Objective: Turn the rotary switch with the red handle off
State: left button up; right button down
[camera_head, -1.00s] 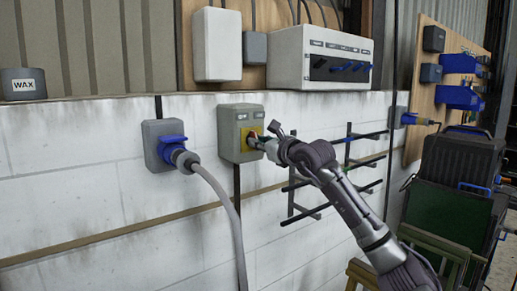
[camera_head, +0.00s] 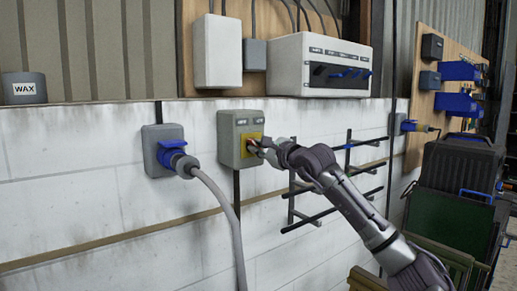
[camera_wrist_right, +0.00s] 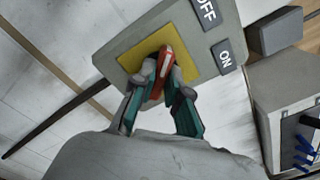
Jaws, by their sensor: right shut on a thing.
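The rotary switch is a grey box (camera_head: 229,130) on the white block wall, with a yellow plate (camera_head: 243,149) on its front. In the right wrist view the box (camera_wrist_right: 128,48) carries OFF and ON labels, and the red handle (camera_wrist_right: 164,66) stands on the yellow plate (camera_wrist_right: 186,47). My right gripper (camera_head: 257,148) is at the switch. In the wrist view its fingers (camera_wrist_right: 160,82) are closed around the red handle, one on each side. The handle is mostly hidden by the gripper in the head view. My left gripper is not in view.
A blue plug and socket (camera_head: 172,153) with a hanging grey cable (camera_head: 222,203) are left of the switch. A black wall rack (camera_head: 348,165) is to the right. A white breaker box (camera_head: 320,65) is above. Dark crates (camera_head: 462,165) stand at the far right.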

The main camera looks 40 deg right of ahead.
jog(key=c, duration=1.2)
grip_release()
jog(key=s, duration=0.5)
jog(key=shift+f, duration=0.15)
send_near(259, 147)
jog(key=shift+s+a, duration=0.3)
jog(key=shift+s, duration=0.35)
jog(key=shift+s+a, duration=0.25)
jog(key=shift+s, duration=0.35)
